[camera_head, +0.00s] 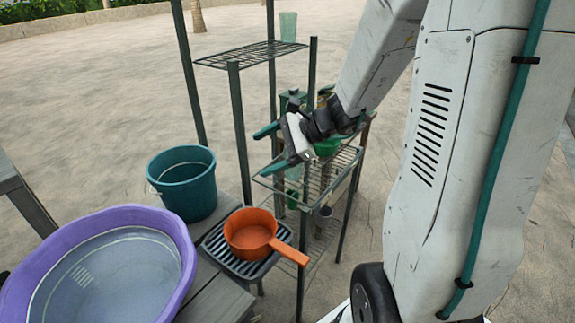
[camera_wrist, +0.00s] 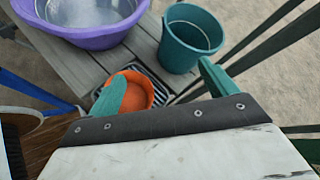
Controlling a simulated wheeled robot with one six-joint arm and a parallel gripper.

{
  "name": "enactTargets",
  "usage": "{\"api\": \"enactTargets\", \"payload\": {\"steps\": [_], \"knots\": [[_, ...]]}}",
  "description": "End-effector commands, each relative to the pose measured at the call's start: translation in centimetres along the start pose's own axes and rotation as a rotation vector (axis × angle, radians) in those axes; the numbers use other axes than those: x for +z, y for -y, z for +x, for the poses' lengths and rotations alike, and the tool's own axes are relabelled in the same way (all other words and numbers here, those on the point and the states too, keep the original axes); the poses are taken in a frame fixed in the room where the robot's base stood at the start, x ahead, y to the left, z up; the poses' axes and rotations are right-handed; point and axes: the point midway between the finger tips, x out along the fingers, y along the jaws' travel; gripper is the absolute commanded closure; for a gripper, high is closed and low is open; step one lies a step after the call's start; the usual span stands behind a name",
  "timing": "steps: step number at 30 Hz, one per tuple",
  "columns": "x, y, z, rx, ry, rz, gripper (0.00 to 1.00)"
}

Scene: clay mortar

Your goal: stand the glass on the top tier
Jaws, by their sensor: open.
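A pale green, see-through glass (camera_head: 288,27) stands upright at the back right corner of the top tier (camera_head: 245,56) of a dark metal rack. The rest of that wire tier is bare. My gripper (camera_head: 267,151) is in front of the rack, below the top tier and near the level of the middle tier, apart from the glass. Its two green fingers are spread with nothing between them. In the wrist view my gripper (camera_wrist: 162,86) is also open and empty, and the glass does not show there.
The middle tier (camera_head: 330,177) holds several green items, partly hidden by my arm. An orange pan (camera_head: 250,233) sits on a dark slatted tray (camera_head: 228,262). A teal bucket (camera_head: 184,182) and a purple tub (camera_head: 176,229) stand on the grey bench at left. Rack posts rise near my gripper.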

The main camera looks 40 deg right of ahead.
Motion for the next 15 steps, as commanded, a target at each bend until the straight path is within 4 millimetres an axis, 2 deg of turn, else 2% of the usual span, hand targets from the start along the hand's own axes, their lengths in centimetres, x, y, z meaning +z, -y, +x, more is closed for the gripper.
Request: {"api": "enactTargets", "payload": {"steps": [1, 3, 6, 10, 12, 15], "knots": [[-3.2, 1.4, -0.2, -0.086, -0.001, 0.134, 0.15], [-7.2, 3.2, -0.8, -0.21, -0.001, 0.3, 0.15], [-12.4, 4.7, -1.9, -0.358, -0.003, 0.498, 0.15], [-17.2, 5.4, -3.2, -0.493, -0.005, 0.667, 0.15], [-18.7, 5.5, -3.6, -0.533, -0.005, 0.716, 0.15], [-19.7, 5.7, -3.5, -0.56, -0.005, 0.749, 0.15]]}}
